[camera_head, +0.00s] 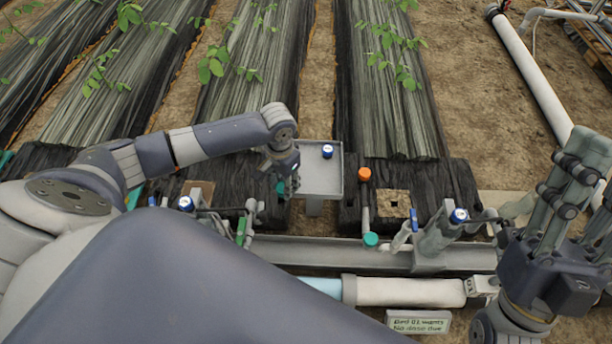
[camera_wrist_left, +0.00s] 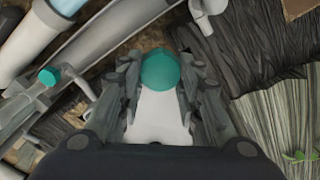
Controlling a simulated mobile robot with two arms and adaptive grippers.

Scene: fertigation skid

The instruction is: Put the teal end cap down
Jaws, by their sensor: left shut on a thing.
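The teal end cap (camera_wrist_left: 160,70) sits between the fingers of my left gripper in the left wrist view, on the end of a pale piece. In the head view my left gripper (camera_head: 284,184) is shut on it, and the teal end cap (camera_head: 280,188) shows as a small patch by the fingertips. The gripper is just left of a small grey tray (camera_head: 310,187); how high it is I cannot tell. My right gripper (camera_head: 585,175) is at the right edge, fingers upward, apart from the end cap; its opening is unclear.
A blue-and-white capped item (camera_head: 327,151) stands on the tray's far part; its front is bare. Right of it are an orange cap (camera_head: 364,174) and another teal cap (camera_head: 371,239). A grey rail (camera_head: 330,252) and a white pipe (camera_head: 405,292) run across the front.

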